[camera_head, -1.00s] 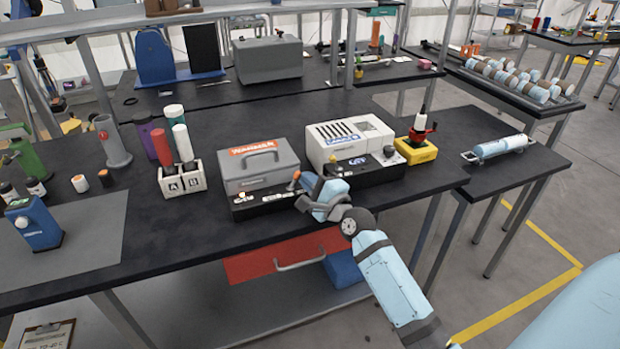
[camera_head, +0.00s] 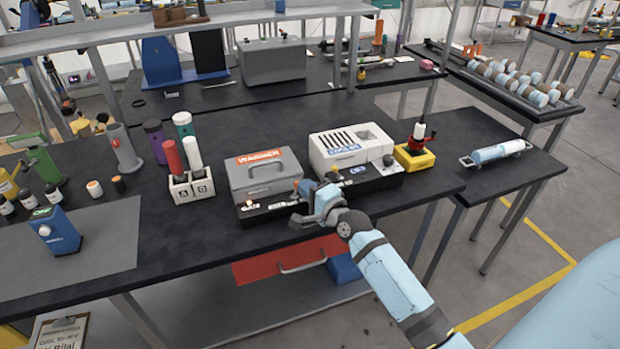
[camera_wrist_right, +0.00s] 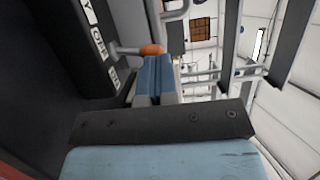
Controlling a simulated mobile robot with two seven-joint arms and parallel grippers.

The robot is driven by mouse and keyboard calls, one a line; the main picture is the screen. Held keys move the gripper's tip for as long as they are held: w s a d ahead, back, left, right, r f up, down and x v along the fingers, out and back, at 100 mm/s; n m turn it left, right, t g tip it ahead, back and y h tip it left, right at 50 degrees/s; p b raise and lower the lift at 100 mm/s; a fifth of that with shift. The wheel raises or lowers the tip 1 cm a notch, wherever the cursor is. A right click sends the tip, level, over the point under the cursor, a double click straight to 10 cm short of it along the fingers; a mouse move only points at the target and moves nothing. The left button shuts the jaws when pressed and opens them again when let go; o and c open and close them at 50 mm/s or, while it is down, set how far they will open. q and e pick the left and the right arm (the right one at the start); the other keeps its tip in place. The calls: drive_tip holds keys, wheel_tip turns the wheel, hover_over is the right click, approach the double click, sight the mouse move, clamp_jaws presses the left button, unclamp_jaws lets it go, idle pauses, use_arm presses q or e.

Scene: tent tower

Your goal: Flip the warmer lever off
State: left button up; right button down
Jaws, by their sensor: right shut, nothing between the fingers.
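The warmer (camera_head: 265,172) is a grey box with a red WARMER label and a handle. It has a black front panel (camera_head: 272,208) with a small lit lamp (camera_head: 249,204) at its left. Its lever, with an orange knob (camera_head: 297,184), is at the panel's right end. The knob (camera_wrist_right: 151,50) and a grey shaft also show in the right wrist view, beside panel labels (camera_wrist_right: 100,43). My right gripper (camera_head: 302,192) is shut and empty, close by the lever. Its blue fingers (camera_wrist_right: 155,77) are just below the knob in that view; whether they touch is unclear. My left gripper is out of view.
The white cooler (camera_head: 350,147) on its black base stands right of the warmer, close to my right gripper. A white holder with tubes (camera_head: 192,189) stands at its left. A yellow-based device (camera_head: 414,157) is farther right.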

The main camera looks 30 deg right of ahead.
drive_tip(key=shift+a+r+n+p, duration=0.25)
drive_tip(key=shift+r+n+p, duration=0.3)
drive_tip(key=shift+p, duration=0.4)
drive_tip(key=shift+w+a+n+g+p, duration=0.1)
drive_tip(key=shift+a+n+g+p, duration=0.15)
drive_tip(key=shift+n+g+p, duration=0.45)
drive_tip(key=a+n+p, duration=0.1)
drive_tip(key=n+p, duration=0.1)
drive_tip(key=p, duration=0.2)
drive_tip(key=shift+w+h, duration=0.15)
drive_tip(key=shift+h, duration=0.25)
drive_tip(key=shift+a+f+n+p, duration=0.1)
drive_tip(key=shift+a+n+p, duration=0.25)
drive_tip(key=shift+p, duration=0.55)
drive_tip(key=shift+f, duration=0.1)
